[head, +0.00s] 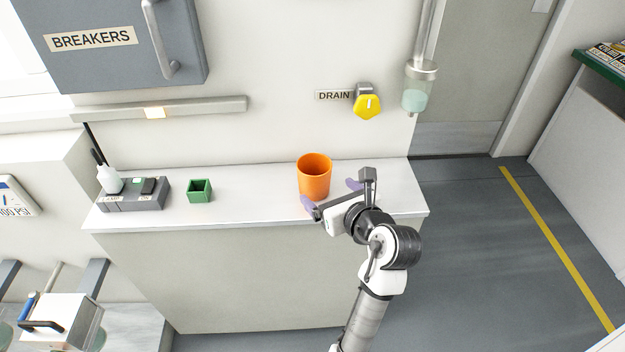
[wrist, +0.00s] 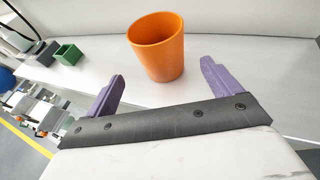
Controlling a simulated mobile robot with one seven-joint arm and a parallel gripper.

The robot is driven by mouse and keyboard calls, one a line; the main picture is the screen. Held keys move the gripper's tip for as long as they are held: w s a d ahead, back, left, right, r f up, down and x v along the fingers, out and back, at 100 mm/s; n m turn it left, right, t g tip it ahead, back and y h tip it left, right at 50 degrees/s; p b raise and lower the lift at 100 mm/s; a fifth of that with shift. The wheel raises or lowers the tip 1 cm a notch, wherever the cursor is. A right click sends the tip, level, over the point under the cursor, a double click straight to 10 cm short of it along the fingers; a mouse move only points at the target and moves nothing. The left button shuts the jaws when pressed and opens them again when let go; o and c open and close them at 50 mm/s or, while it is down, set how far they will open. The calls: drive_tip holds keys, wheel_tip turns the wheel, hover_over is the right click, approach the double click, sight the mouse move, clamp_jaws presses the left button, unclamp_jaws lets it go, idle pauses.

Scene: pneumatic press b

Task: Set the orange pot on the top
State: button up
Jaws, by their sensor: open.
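The orange pot (head: 314,178) stands upright on the white top (head: 248,183) of the cabinet, near its right part. It also shows in the wrist view (wrist: 157,50), ahead of the fingers. My gripper (head: 332,194) is open at the front right of the pot, its two purple fingers spread apart. In the wrist view my gripper (wrist: 163,83) has one finger on each side, with the pot beyond the fingertips and a strip of bare top between. Nothing is held.
A small green square box (head: 200,191) and a grey unit (head: 133,196) with a white bottle stand to the left on the top. A yellow drain knob (head: 368,105) and a clear cylinder (head: 418,88) are on the wall behind. The top between box and pot is clear.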

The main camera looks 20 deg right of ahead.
sight(314, 169)
drive_tip(key=p+x, duration=0.1)
drive_tip(key=x, duration=0.8)
drive_tip(key=shift+f, duration=0.2)
drive_tip(key=shift+c, duration=0.3)
drive_tip(key=c, duration=1)
drive_tip(key=shift+r, duration=0.15)
drive_tip(key=shift+c, duration=0.2)
